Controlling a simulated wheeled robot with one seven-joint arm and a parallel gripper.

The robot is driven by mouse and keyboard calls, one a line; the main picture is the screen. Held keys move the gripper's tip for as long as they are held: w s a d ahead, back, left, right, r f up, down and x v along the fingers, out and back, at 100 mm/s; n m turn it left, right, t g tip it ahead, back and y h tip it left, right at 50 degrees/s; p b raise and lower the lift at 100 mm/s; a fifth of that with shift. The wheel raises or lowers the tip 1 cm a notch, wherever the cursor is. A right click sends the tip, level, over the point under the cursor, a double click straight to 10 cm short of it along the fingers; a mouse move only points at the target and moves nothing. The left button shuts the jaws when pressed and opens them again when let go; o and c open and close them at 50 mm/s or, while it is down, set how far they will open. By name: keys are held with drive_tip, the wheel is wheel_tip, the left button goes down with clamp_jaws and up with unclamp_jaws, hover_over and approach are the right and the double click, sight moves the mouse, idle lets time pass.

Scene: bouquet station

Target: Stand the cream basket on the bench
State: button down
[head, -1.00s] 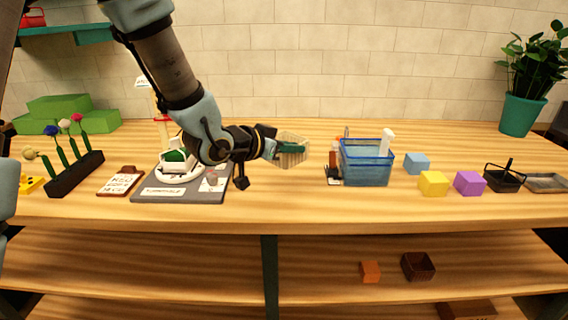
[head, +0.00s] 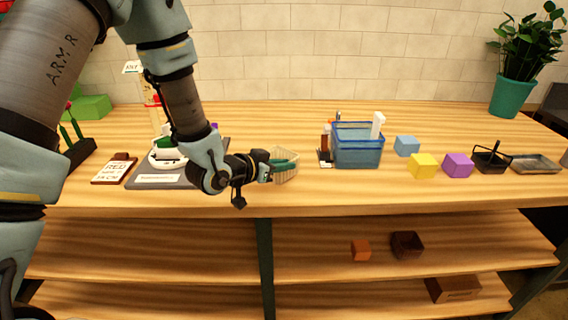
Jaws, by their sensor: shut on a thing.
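The cream basket (head: 286,177) is a small, pale, ribbed basket in the middle of the head view. My gripper (head: 284,164) reaches in from the left and is shut on it, with teal fingers across its side. The basket looks roughly upright, a little tilted. It shows against the bench top (head: 330,188), left of the blue crate; I cannot tell whether its base touches the wood. The fingers hide part of its wall.
A blue crate (head: 357,157) with a white bottle stands to the right, and blue, yellow and purple (head: 458,165) blocks beyond it. A grey board (head: 150,181) and a clipboard (head: 113,170) lie to the left.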

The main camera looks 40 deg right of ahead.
drive_tip(key=shift+f, duration=0.1)
drive_tip(key=c, duration=0.9)
unclamp_jaws()
drive_tip(key=b+v, duration=0.2)
drive_tip(key=v, duration=0.7)
drive_tip(key=shift+a+b, duration=0.15)
drive_tip(key=shift+b, duration=0.2)
drive_tip(key=shift+a+r+p, duration=0.1)
drive_tip(key=shift+r+p, duration=0.35)
drive_tip(key=shift+p, duration=0.4)
drive_tip(key=p+v, duration=0.2)
drive_tip(key=p, duration=0.2)
drive_tip(key=shift+a+p, duration=0.2)
drive_tip(key=shift+p, duration=0.2)
drive_tip(key=shift+f, duration=0.15)
